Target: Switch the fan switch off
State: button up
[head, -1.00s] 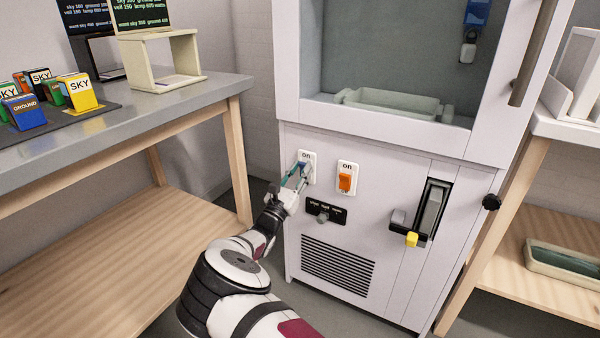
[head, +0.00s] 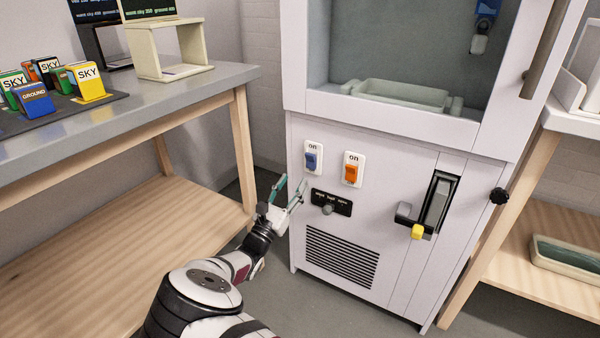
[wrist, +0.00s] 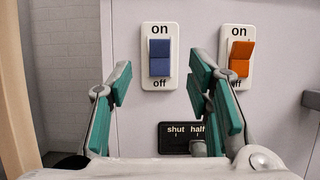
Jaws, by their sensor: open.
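Two rocker switches on white plates sit side by side on the front of a pale cabinet: a blue switch (head: 311,160) on the left and an orange switch (head: 350,173) on the right. Both plates read "on" above and "off" below in the wrist view, at the blue rocker (wrist: 160,58) and the orange rocker (wrist: 240,58). No label shows which is the fan's, and I cannot tell either position surely. My gripper (head: 288,188) is open and empty, below and left of the blue switch, apart from it. Its teal-padded fingers (wrist: 161,76) frame the blue switch in the wrist view.
A black plate with a knob (head: 327,209), marked "shut" and "half", lies below the switches. A vent grille (head: 340,257) is lower down. A yellow-tipped lever (head: 417,232) juts out at right. A wooden-legged table (head: 243,135) stands at left.

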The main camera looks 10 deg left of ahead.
jog(key=shift+v, duration=1.45)
